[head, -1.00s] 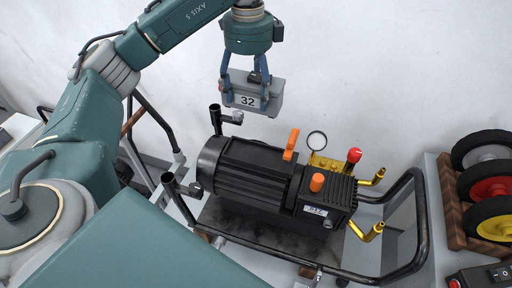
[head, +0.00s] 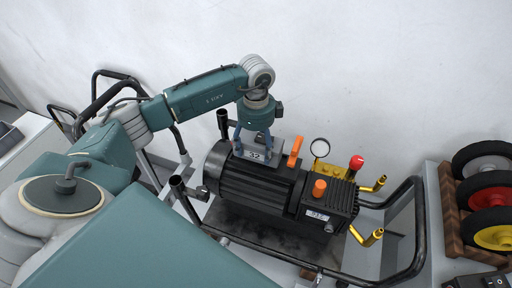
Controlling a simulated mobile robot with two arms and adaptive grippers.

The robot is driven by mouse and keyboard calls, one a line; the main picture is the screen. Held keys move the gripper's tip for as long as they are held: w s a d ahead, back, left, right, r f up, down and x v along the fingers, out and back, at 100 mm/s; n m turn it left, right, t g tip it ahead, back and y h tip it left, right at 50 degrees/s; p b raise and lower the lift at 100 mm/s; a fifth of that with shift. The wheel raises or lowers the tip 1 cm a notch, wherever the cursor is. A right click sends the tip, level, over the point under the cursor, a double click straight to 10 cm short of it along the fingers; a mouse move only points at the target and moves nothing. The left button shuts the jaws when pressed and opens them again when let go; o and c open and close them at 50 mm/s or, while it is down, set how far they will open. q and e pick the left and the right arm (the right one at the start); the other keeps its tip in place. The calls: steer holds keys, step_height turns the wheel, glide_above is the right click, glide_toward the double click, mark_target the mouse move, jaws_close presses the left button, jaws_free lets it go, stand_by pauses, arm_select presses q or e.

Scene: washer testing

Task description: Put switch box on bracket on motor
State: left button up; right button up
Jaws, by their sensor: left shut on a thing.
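The switch box (head: 256,155) is a small grey box with a label reading 32. My left gripper (head: 254,149) is shut on it, with a blue finger at either side. The box is at the upper back part of the black motor (head: 254,183), left of the orange handle. I cannot tell whether it touches the motor or its bracket. The bracket cannot be made out; the box and gripper may hide it. My right gripper is not in view.
The motor stands in a dark tubular frame (head: 408,230). Several wheels (head: 486,192) sit in a wooden rack (head: 447,213) at the right.

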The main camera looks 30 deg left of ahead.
arm_select(q)
steer(key=shift+f, duration=0.7)
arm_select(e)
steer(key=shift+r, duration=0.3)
arm_select(q)
steer(key=shift+f, duration=0.2)
steer(key=o, duration=1.4)
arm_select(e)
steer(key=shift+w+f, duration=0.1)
arm_select(q)
steer(key=shift+r, duration=0.15)
